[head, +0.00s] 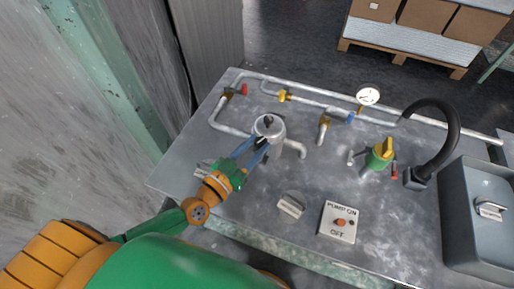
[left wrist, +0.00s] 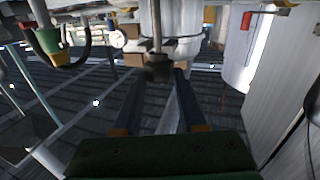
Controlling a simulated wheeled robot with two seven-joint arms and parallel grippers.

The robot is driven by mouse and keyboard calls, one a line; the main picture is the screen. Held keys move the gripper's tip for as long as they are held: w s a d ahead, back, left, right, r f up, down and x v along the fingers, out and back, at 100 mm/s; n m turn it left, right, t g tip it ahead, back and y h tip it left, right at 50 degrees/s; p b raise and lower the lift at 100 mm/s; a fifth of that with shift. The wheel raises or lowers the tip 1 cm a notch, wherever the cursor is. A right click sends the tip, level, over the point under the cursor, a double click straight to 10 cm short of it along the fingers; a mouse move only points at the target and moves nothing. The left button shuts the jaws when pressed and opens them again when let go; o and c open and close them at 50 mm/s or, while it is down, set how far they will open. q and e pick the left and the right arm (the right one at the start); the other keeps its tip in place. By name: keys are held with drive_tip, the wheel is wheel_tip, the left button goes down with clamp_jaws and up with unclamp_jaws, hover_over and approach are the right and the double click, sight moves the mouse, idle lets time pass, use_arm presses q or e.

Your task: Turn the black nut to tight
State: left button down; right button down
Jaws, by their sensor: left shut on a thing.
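My left gripper (head: 259,146) reaches in from the lower left to a grey metal canister (head: 270,132) on the bench. Its blue fingers lie against the near side of the canister top in the head view. In the left wrist view the black nut (left wrist: 158,68) sits on a thin stem between the two fingertips of the left gripper (left wrist: 160,74), which is shut on it. In the head view I cannot make out the nut clearly; a dark piece (head: 268,121) shows on the canister top. How tight the nut is cannot be told. My right gripper is not in view.
Pipes with red, yellow and blue valve handles run along the back of the grey bench (head: 250,205). A pressure gauge (head: 367,96), a green valve with a yellow top (head: 382,154), a black spout (head: 449,130), a pump switch box (head: 338,222) and a sink (head: 455,220) stand right.

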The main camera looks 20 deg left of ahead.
use_arm(q)
drive_tip(key=shift+w+a+f+m+g+h+b, duration=0.15)
drive_tip(key=shift+m+g+h+b, duration=0.35)
drive_tip(key=shift+m+h+b, duration=0.5)
drive_tip(key=shift+g+h+b, duration=0.3)
drive_tip(key=shift+h+b, duration=0.35)
drive_tip(key=shift+h, duration=0.05)
drive_tip(key=shift+r, duration=0.2)
drive_tip(key=shift+c, duration=2.3)
unclamp_jaws()
drive_tip(key=v, duration=0.7)
drive_tip(key=shift+p, duration=0.4)
